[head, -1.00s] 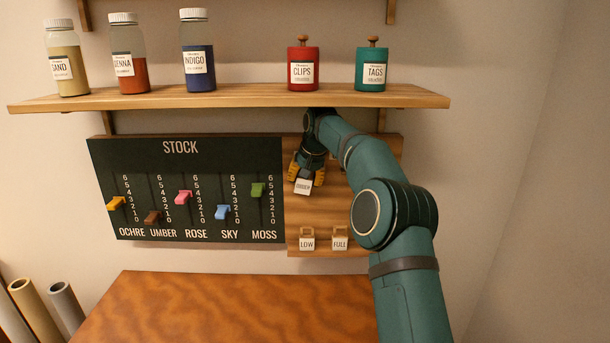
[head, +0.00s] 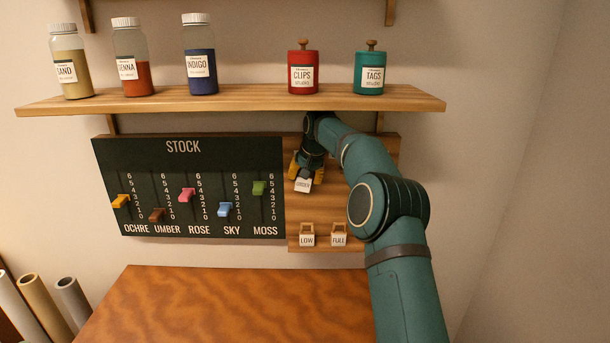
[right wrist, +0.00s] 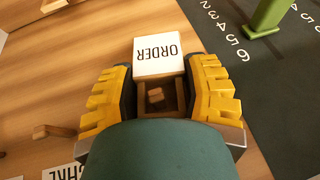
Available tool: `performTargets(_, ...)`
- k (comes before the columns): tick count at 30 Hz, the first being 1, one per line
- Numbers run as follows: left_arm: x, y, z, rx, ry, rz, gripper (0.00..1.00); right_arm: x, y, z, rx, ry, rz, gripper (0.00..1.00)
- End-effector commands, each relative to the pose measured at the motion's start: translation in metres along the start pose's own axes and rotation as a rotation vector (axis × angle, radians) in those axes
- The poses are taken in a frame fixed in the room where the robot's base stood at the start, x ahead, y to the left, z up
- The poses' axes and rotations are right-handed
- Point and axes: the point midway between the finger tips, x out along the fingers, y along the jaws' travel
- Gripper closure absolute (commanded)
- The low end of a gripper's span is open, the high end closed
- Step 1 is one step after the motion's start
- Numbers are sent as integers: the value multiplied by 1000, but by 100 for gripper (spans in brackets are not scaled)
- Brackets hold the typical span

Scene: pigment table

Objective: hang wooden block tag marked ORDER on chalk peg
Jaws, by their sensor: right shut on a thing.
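The wooden block tag marked ORDER (head: 303,185) has a white face and a square wooden loop. My right gripper (head: 306,174) is shut on it, in front of the wooden panel right of the STOCK board. In the right wrist view the ORDER tag (right wrist: 158,57) sits between the yellow fingers of the right gripper (right wrist: 160,85), its lettering upside down. A small wooden peg end (right wrist: 155,95) shows within the loop; I cannot tell whether it passes through. Another peg (right wrist: 50,131) stands beside a cropped label (right wrist: 62,173). My left gripper is out of view.
LOW (head: 307,240) and FULL (head: 339,239) tags hang low on the wooden panel (head: 325,210). The STOCK board (head: 190,180) with coloured sliders is at left. A shelf (head: 240,98) with jars and canisters runs above. The tabletop (head: 230,310) is clear.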

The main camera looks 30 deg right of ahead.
Motion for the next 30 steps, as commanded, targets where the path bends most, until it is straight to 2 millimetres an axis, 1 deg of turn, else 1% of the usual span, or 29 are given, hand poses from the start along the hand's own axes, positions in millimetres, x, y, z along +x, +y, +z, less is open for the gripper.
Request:
performTargets(1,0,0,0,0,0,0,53,4,3,0,1,1,5,79)
performTargets(12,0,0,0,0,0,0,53,5,4,0,1,-1,7,79)
performTargets(13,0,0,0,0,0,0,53,5,4,0,1,-1,7,41)
performTargets(14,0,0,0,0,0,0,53,5,4,0,1,-1,7,31)
performTargets(15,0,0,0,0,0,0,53,6,4,0,1,-1,7,18)
performTargets(25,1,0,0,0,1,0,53,6,4,1,1,-3,7,18)
performTargets(30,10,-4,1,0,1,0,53,4,4,3,1,-1,6,18)
